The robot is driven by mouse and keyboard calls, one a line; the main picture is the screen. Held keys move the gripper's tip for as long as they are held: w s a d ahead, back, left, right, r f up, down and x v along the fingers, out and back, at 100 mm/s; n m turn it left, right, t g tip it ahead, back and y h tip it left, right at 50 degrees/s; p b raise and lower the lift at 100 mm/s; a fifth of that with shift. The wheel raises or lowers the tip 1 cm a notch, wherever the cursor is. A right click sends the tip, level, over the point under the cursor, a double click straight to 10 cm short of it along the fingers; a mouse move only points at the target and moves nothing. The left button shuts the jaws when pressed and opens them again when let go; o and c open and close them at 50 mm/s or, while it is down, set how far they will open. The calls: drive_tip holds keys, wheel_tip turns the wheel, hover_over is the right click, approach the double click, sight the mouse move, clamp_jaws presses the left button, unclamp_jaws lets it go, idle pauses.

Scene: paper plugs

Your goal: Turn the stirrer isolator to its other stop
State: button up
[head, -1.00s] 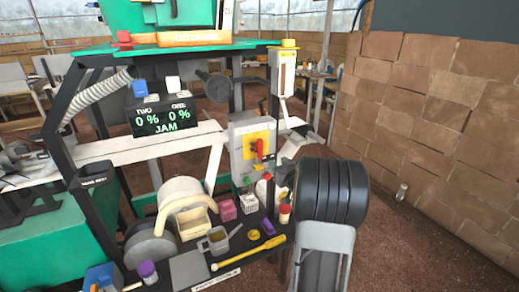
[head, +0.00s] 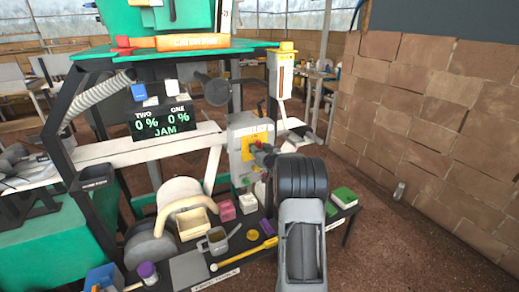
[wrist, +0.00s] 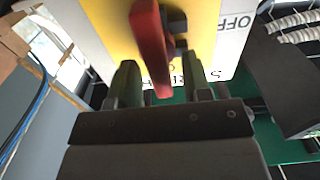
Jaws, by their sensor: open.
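The stirrer isolator (head: 240,133) is a grey box with a yellow plate and a red handle, on the stand's upright. In the wrist view the red handle (wrist: 150,40) points down across the yellow plate (wrist: 104,18), its lower end slightly right. "OFF" is printed at the plate's right. My gripper (wrist: 162,76) is open, one finger on each side of the handle's lower end; I cannot tell whether either touches it. In the head view my gripper (head: 264,153) is in front of the plate and hides most of the handle.
A display (head: 161,121) reading 0 %, 0 % and JAM hangs left of the isolator. Below, the dark bench holds a mug (head: 215,241), a yellow-handled tool (head: 246,253) and a pink box (head: 227,210). A brick wall (head: 430,130) stands at the right.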

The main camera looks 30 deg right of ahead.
drive_tip(key=shift+w, duration=0.2)
drive_tip(key=shift+c, duration=0.4)
drive_tip(key=c, duration=0.7)
drive_tip(key=shift+f, duration=0.1)
